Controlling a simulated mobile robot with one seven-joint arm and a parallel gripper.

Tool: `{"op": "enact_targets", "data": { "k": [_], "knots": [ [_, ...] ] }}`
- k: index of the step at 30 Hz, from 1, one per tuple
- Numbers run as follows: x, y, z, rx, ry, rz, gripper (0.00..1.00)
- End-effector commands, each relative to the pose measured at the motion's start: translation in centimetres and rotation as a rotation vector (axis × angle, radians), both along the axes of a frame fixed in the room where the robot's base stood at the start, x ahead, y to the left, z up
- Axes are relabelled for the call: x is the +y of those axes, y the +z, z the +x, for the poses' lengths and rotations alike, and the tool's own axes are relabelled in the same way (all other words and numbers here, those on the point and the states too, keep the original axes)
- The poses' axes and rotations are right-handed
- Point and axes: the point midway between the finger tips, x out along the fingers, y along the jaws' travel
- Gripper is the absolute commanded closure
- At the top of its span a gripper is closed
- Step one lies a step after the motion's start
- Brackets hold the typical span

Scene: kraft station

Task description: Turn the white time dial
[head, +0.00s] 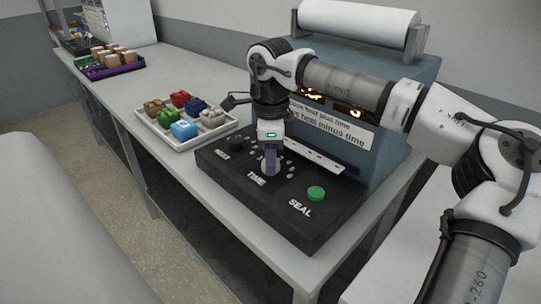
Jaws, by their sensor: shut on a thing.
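The white time dial (269,171) sits on the sloped black control panel (235,178) above the printed word "TIME". My gripper (270,160) points down over the dial and is shut on it. The fingers hide most of the dial, so its pointer angle cannot be read. A black dial (236,143) stands to the left above a partly legible label. A green button (316,193) is to the right above the word "SEAL".
A white tray (198,142) with several coloured blocks stands just left of the panel. A purple tray (110,69) with brown blocks is farther back. The blue-grey machine (385,150) with a paper roll (358,18) rises behind. Table between the trays is clear.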

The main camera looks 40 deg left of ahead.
Motion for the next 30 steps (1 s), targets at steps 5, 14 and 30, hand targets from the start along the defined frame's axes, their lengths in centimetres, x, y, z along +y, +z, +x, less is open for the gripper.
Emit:
{"op": "enact_targets", "data": {
  "k": [5,14,30],
  "knots": [
    [-0.04,0.05,0.15,-0.004,-0.152,0.0,0.86],
    [-0.04,0.08,0.14,-0.003,-0.33,0.001,0.86],
    [-0.04,0.09,0.13,-0.002,-0.412,0.0,0.86]
  ]
}}
